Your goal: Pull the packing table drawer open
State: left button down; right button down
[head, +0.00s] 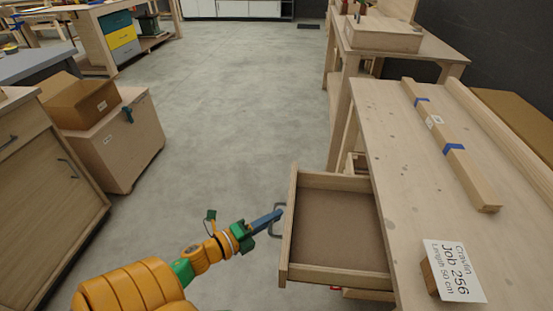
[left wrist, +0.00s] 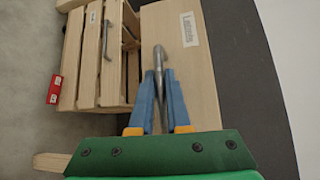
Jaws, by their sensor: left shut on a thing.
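The packing table drawer (head: 335,225) stands pulled out from the left side of the packing table (head: 400,150). Its inside is a bare brown bottom, and it looks empty. My left gripper (head: 276,216) is at the drawer's front face and is shut on the metal drawer handle (head: 274,232). In the left wrist view the blue fingers (left wrist: 158,80) close around the handle (left wrist: 158,58), in front of the wooden drawer front (left wrist: 185,80), which has a white label (left wrist: 190,29). My right gripper is not in view.
A job sign (head: 455,270) and a long wooden beam (head: 450,145) are on the tabletop. A wooden box (head: 120,140) and cabinet (head: 45,195) stand left. The grey floor (head: 240,100) between is clear.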

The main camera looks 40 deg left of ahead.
pick_arm(q)
jog(key=c, duration=0.9)
grip_release()
jog(key=v, duration=0.7)
